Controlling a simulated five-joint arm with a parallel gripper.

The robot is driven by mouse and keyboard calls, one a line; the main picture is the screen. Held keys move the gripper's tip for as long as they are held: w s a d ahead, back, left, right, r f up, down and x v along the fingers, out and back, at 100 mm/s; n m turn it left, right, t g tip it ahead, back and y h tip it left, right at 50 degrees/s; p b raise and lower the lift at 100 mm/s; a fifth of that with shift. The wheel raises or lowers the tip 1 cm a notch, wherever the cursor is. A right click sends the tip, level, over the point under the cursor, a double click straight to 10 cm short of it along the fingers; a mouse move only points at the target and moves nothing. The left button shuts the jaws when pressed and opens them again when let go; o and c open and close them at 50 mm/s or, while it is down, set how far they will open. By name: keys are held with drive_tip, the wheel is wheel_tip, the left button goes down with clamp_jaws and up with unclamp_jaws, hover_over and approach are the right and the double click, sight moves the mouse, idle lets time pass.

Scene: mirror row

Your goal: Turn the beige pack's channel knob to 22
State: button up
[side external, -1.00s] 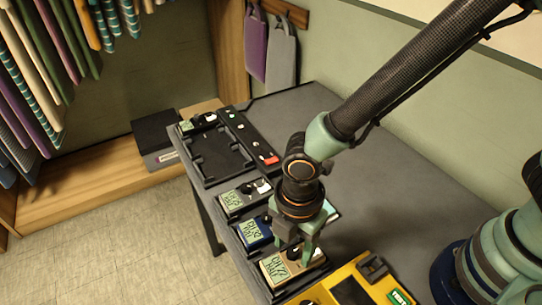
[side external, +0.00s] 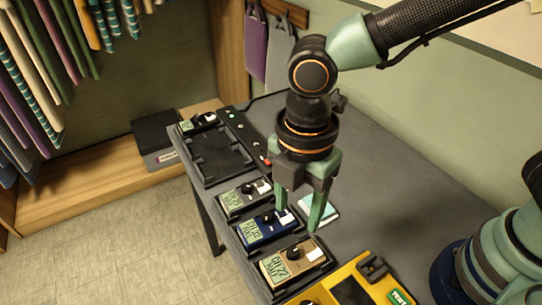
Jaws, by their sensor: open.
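The beige pack (side external: 280,278) sits in a dark cradle near the table's front edge. Its screen (side external: 279,267) appears to read CH 22, with smaller text below that I cannot read surely. Its dark channel knob (side external: 292,253) is in plain view beside a white label; I cannot make out a pointer on it. My gripper (side external: 298,219) is open and empty, pointing down above and behind the pack row, apart from the beige pack and its knob.
A blue pack (side external: 252,233) and a grey pack (side external: 233,203) stand in cradles alongside. A pale pad (side external: 328,214) lies behind my fingers. A yellow case (side external: 345,275) is at the front. A black tray (side external: 214,164) and another pack (side external: 187,126) are farther back.

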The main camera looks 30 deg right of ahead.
sight(292, 251)
drive_tip(key=shift+r, duration=0.25)
drive_tip(key=shift+c, duration=1.3)
wheel_tip(292, 251, down, 12)
drive_tip(key=shift+f, duration=0.1)
clamp_jaws()
